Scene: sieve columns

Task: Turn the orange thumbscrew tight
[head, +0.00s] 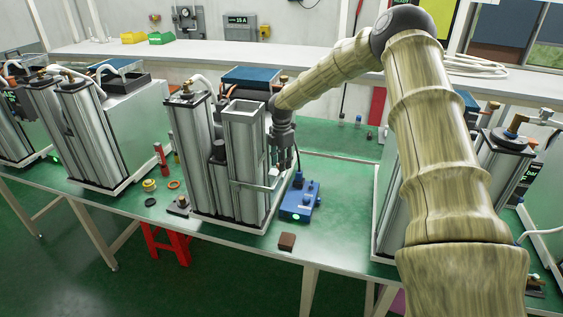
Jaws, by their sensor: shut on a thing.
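My gripper (284,160) points down at the right side of the middle sieve column unit. Its fingers are shut at the end of a light metal clamp band (262,184) that runs around the front square column (246,150). What they hold is mostly hidden between the fingers and too small to make out clearly; its place at the clamp fits the orange thumbscrew. No orange of the thumbscrew shows clearly. The square column stands upright with an open top.
A blue device (300,202) with a green light sits just right of the column, below my gripper. A brown block (287,241) lies near the table's front edge. An orange ring (174,184) and a yellow part (149,185) lie left. Other column units (85,130) stand farther left and right.

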